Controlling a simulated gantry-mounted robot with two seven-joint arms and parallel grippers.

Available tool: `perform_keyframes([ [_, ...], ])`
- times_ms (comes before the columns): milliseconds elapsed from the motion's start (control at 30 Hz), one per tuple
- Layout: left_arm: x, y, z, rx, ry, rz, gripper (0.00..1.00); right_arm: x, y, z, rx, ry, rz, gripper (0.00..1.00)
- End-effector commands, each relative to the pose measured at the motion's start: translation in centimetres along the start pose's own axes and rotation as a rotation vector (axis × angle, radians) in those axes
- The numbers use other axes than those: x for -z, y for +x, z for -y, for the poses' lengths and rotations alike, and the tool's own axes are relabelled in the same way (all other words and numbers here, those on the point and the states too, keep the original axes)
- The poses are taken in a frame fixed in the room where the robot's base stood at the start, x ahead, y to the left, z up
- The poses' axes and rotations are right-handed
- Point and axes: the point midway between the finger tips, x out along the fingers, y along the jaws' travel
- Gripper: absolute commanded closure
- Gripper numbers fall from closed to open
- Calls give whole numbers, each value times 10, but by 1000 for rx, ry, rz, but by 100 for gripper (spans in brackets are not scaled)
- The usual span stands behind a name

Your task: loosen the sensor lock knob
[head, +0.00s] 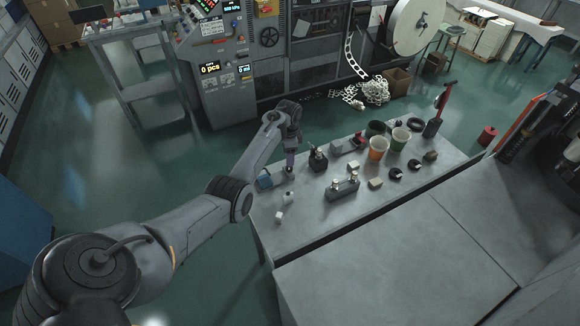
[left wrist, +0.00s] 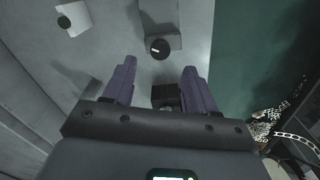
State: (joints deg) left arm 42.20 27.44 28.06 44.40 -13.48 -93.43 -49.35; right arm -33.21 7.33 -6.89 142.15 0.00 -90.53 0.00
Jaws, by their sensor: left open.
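A round black knob (left wrist: 159,48) with a pale mark shows in the left wrist view. It sits on a grey block (left wrist: 177,40), beyond the fingertips and roughly in line with the gap between them. I cannot confirm that it is the sensor lock knob. My right gripper is in neither view.

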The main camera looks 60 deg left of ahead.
Motion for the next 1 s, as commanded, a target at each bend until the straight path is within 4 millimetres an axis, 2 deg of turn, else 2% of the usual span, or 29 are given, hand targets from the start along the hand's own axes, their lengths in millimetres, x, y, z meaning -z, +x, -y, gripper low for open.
perform_keyframes([
  [100, 0, 23, 0, -1, -1, 2, 43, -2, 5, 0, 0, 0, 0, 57],
  [333, 0, 52, 0, 0, 0, 1, 43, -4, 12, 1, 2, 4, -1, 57],
  [533, 0, 62, 0, 1, -2, 1, 43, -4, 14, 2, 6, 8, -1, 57],
  [833, 0, 63, 0, 2, -1, 1, 43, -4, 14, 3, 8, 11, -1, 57],
  [1000, 0, 63, 0, 2, -1, 1, 68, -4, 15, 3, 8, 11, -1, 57],
])
